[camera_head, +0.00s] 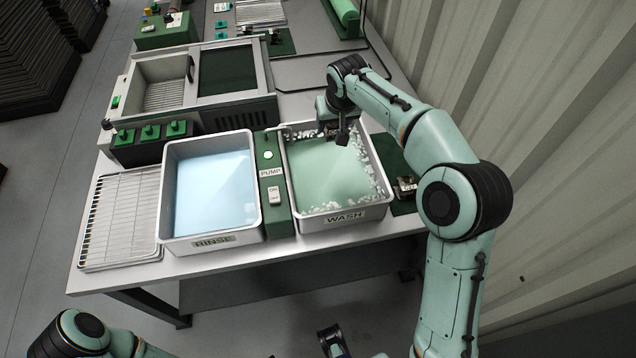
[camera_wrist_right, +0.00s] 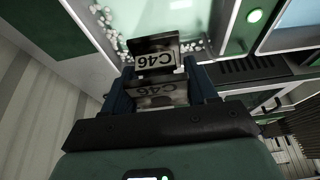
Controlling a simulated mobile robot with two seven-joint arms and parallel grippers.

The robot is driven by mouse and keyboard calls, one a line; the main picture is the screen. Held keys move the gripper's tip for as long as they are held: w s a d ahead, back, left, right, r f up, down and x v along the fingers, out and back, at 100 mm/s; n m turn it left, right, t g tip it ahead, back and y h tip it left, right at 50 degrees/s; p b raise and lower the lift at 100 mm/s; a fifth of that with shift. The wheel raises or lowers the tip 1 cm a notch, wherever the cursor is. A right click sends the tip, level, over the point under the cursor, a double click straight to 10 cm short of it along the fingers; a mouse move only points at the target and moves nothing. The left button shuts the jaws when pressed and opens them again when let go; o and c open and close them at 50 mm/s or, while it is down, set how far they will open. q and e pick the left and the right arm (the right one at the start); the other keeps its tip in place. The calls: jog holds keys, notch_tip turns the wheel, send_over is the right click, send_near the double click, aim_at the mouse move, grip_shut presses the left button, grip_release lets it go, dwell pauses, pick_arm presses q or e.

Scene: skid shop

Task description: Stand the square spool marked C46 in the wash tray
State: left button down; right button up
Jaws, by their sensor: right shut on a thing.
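My right gripper (camera_head: 335,124) is over the far part of the wash tray (camera_head: 345,216), pointing down. It is shut on the square spool marked C46 (camera_head: 342,137), a small dark metal piece. In the right wrist view the spool (camera_wrist_right: 155,62) sits between the two dark blue fingers, with C46 readable on its pale label. The wash tray holds pale green liquid with white foam along the far and right sides. The head view does not show clearly whether the spool touches the liquid. Part of my left arm shows at the bottom edge; its jaws cannot be made out.
A rinse tray (camera_head: 208,242) with blue liquid stands left of the wash tray, with a green pump switch box (camera_head: 275,212) between them. Another small labelled piece (camera_head: 406,184) sits on a green mat at right. A wire rack (camera_head: 120,220) lies at far left. A corrugated wall rises at right.

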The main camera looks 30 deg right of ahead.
aim_at(328, 175)
jog(key=shift+a, duration=0.2)
jog(key=shift+f, duration=0.45)
notch_tip(328, 175, down, 19)
jog(key=b, duration=0.2)
jog(key=shift+b, duration=0.4)
jog(key=shift+f, duration=0.15)
jog(key=o, duration=1.2)
jog(key=shift+s+r, duration=0.15)
jog(key=shift+r, duration=0.35)
jog(key=v, duration=1.1)
jog(key=shift+s+a+r+p, duration=0.1)
jog(key=shift+s+p, duration=0.1)
jog(key=shift+p, duration=0.1)
